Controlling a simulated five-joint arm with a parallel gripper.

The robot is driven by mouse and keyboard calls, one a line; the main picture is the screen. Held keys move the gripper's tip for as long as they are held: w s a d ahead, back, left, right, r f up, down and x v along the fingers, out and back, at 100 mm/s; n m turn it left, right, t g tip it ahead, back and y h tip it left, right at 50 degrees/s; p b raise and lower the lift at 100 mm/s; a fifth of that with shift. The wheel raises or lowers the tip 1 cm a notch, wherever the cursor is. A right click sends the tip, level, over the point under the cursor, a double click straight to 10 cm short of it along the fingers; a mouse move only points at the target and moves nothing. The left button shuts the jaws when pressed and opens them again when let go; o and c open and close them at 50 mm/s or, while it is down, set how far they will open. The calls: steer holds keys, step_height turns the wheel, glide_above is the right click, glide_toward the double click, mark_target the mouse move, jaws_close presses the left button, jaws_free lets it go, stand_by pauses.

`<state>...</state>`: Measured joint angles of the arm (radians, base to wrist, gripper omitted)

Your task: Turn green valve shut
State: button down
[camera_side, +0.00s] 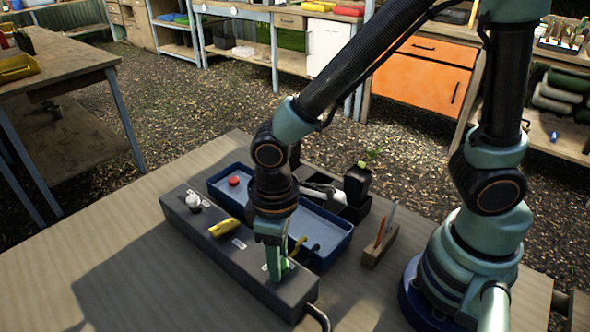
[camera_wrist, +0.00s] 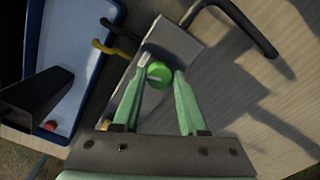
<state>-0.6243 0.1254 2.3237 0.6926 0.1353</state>
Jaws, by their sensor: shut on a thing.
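The green valve (camera_wrist: 159,74) is a round knob on top of a long grey block (camera_side: 222,250), at the block's near right end. My gripper (camera_wrist: 163,72) points down over it, with the fingertips on either side of the knob and shut on it. In the side view my gripper (camera_side: 274,268) covers most of the valve, and only a bit of green shows. The wrist view shows a pale mark on the knob, but I cannot tell from it how far the valve is turned.
The block also bears a yellow valve (camera_side: 224,228) and a white knob (camera_side: 193,201). A blue tray (camera_side: 336,243) behind it holds a red piece (camera_side: 234,181). A dark pipe (camera_side: 318,317) leaves the block's near end. A wooden holder (camera_side: 379,249) stands right. The front left table is clear.

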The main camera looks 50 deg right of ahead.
steer(key=shift+m, duration=1.6)
steer(key=shift+c, duration=2.2)
jaws_free()
step_height(320, 180, up, 12)
